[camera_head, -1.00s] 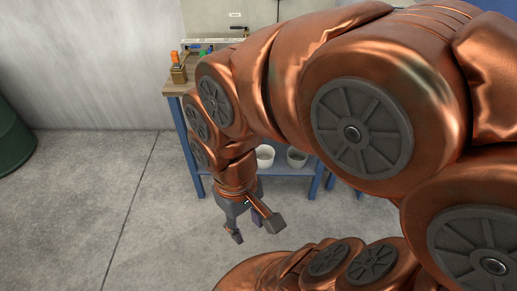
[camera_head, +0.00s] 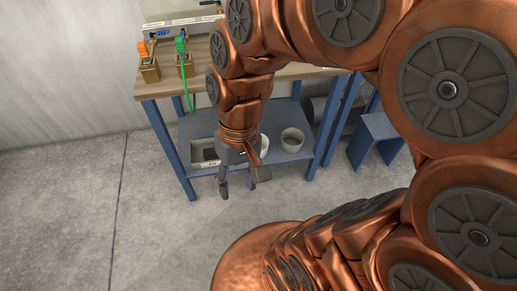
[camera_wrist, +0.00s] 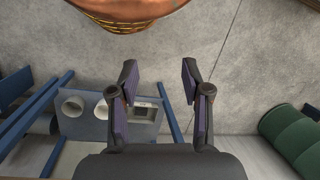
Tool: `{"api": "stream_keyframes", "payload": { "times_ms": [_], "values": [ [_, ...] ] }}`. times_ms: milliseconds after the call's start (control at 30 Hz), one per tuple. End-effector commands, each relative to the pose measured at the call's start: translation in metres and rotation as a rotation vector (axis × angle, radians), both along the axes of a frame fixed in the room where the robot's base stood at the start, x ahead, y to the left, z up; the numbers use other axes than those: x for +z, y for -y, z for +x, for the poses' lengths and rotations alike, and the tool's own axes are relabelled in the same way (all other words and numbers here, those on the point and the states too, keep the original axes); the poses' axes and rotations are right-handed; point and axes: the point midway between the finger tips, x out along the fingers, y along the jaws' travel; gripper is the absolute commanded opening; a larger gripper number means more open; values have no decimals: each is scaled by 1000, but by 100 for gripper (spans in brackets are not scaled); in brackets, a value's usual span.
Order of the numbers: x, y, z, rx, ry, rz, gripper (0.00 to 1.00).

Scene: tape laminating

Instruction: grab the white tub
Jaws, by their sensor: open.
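Two white tubs are on the blue lower shelf (camera_head: 274,157) of a workbench. The right-hand tub (camera_head: 292,140) is in clear view in the head view. The other tub (camera_head: 264,143) is partly hidden behind my wrist. In the wrist view, one tub (camera_wrist: 73,106) is at the left and the other (camera_wrist: 102,109) is beside it. I cannot tell which tub the task names. My gripper (camera_head: 237,187) is open and empty, pointing down in front of the shelf.
A shallow pale tray (camera_head: 204,153) lies left of the tubs on the shelf. The wooden benchtop (camera_head: 197,85) above holds orange-handled and green-handled items, with a green cord hanging down. Blue legs flank the shelf. A blue stool (camera_head: 377,128) stands right. Front floor is clear.

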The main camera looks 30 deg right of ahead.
Motion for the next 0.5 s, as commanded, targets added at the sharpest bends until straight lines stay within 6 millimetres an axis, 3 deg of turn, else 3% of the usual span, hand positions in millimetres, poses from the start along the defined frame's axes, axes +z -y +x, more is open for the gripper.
{"api": "stream_keyframes", "payload": {
  "times_ms": [33,300,500],
  "values": [
    [-24,-8,12,-38,-17,45,48],
    [-76,-35,85,-269,-72,271,48],
    [-116,-37,144,-470,-116,436,48]
  ]
}}
